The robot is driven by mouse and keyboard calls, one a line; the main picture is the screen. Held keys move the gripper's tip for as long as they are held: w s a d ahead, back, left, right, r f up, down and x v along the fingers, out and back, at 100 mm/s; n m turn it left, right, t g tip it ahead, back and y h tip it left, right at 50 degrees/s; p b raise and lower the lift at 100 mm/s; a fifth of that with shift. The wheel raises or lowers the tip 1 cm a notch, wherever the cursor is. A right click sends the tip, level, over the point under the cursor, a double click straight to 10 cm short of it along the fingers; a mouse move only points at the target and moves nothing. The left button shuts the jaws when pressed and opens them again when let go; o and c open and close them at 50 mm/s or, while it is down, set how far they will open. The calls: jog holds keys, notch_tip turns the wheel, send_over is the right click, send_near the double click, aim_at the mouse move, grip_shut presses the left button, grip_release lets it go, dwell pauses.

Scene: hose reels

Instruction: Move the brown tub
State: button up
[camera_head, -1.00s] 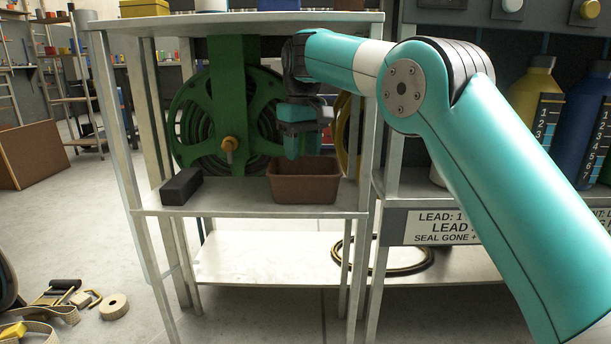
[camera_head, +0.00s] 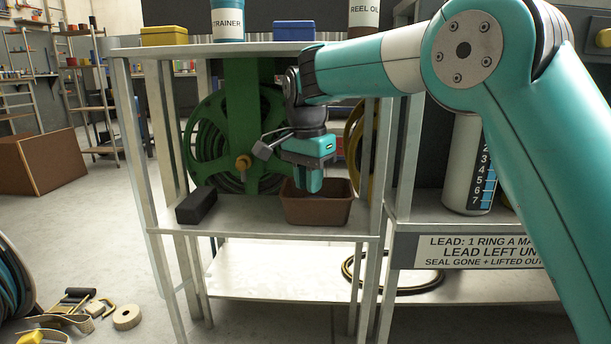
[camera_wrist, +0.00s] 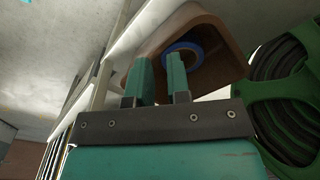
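The brown tub (camera_head: 317,211) stands upright on the middle shelf, toward its right end. It also shows in the wrist view (camera_wrist: 226,42), where a blue ring (camera_wrist: 196,48) lies inside it. My gripper (camera_head: 309,181) points down at the tub's opening in the head view, its tips around rim height. In the wrist view my gripper (camera_wrist: 159,78) is open, with a clear gap between its two teal fingers and nothing held. The right finger overlaps the ring and the left finger lies near the tub's edge. I cannot tell whether either finger touches the tub.
A black block (camera_head: 197,206) sits left of the tub. A green hose reel (camera_head: 235,140) stands behind both. The rack's metal posts (camera_head: 374,180) rise close to the tub's right. The top shelf (camera_head: 180,50) is above. The lower shelf (camera_head: 270,270) is largely bare.

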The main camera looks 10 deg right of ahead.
aim_at(307, 225)
jog(key=m+p, duration=0.1)
jog(key=m, duration=0.9)
jog(key=shift+a+m+t, duration=0.15)
jog(key=shift+m+t, duration=0.25)
jog(key=shift+f, duration=0.1)
jog(key=f+b, duration=0.1)
jog(key=f, duration=0.1)
jog(key=f+b, duration=0.2)
jog(key=f, duration=0.1)
jog(key=f+b, duration=0.1)
jog(key=f, duration=0.1)
jog(key=shift+w+f+b, duration=0.15)
jog(key=shift+w+b, duration=0.15)
jog(key=shift+b, duration=0.05)
grip_shut()
